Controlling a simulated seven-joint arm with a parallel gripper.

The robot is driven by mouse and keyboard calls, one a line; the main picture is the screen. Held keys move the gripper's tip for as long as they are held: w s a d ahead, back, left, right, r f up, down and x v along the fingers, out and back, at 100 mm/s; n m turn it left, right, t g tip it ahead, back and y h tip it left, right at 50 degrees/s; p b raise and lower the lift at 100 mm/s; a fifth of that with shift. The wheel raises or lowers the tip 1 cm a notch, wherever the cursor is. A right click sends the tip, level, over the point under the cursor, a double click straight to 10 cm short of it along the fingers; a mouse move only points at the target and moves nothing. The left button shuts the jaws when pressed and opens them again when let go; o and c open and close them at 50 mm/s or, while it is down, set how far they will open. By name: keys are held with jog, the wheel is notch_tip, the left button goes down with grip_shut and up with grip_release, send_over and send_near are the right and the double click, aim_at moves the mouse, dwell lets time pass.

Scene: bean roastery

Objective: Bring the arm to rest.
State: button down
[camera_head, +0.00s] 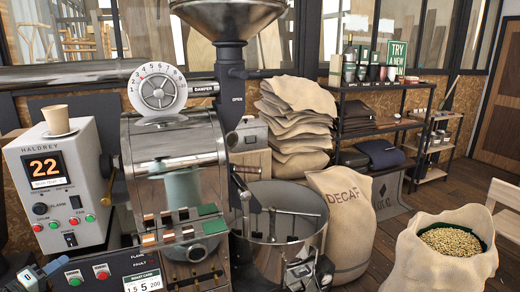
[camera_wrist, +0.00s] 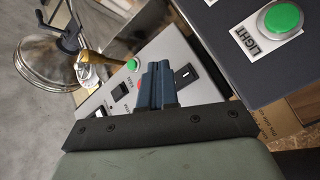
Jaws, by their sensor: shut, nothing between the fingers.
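My gripper (camera_head: 45,268) is at the lower left edge of the head view, in front of the dark lower panel of the roaster. In the wrist view its two dark blue fingers (camera_wrist: 155,84) lie together, shut, with nothing between them. Beyond the fingertips is a light grey control panel (camera_wrist: 110,92) with buttons and a black switch. Most of my arm is out of the head view. I cannot tell how far the fingertips are from the panel.
A green button (camera_wrist: 280,19) labelled LIGHT is close at upper right in the wrist view. In the head view, the grey control box (camera_head: 85,160) with a cup (camera_head: 56,118) on top stands near the roaster drum (camera_head: 170,140). Sacks, the cooling bin (camera_head: 300,262) and shelves stand to the right.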

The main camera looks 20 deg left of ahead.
jog(key=s+d+f+n+g+y, duration=0.1)
jog(key=s+d+f+n+g, duration=0.2)
jog(key=d+f+g, duration=0.45)
jog(key=s+d+f+n+g, duration=0.2)
jog(key=s+d+f+n, duration=0.15)
jog(key=f, duration=0.75)
jog(key=w+d+f+m+g+h, duration=0.1)
jog(key=w+d+f+m+g, duration=0.15)
jog(key=d+f, duration=0.75)
jog(key=w+d+f+m+g+h, duration=0.1)
jog(key=w+d+f+g, duration=0.3)
jog(key=d, duration=1.2)
jog(key=w+d+f+m+g+h, duration=0.1)
jog(key=w+d+f+m, duration=0.15)
jog(key=d+f, duration=0.75)
jog(key=s+d+f+m+g, duration=0.2)
jog(key=d+m, duration=0.2)
jog(key=d, duration=1.2)
jog(key=s+d+f+m+g+y, duration=0.1)
jog(key=s+d+f+m+g, duration=0.1)
jog(key=d, duration=1.5)
jog(key=s+d+f+m+g+y, duration=0.1)
jog(key=s+d+f+m+g, duration=0.2)
jog(key=d, duration=1.3)
jog(key=shift+d+f+m+g, duration=0.35)
jog(key=shift+f+m, duration=0.2)
jog(key=shift+m, duration=1.2)
jog(key=shift+s, duration=0.1)
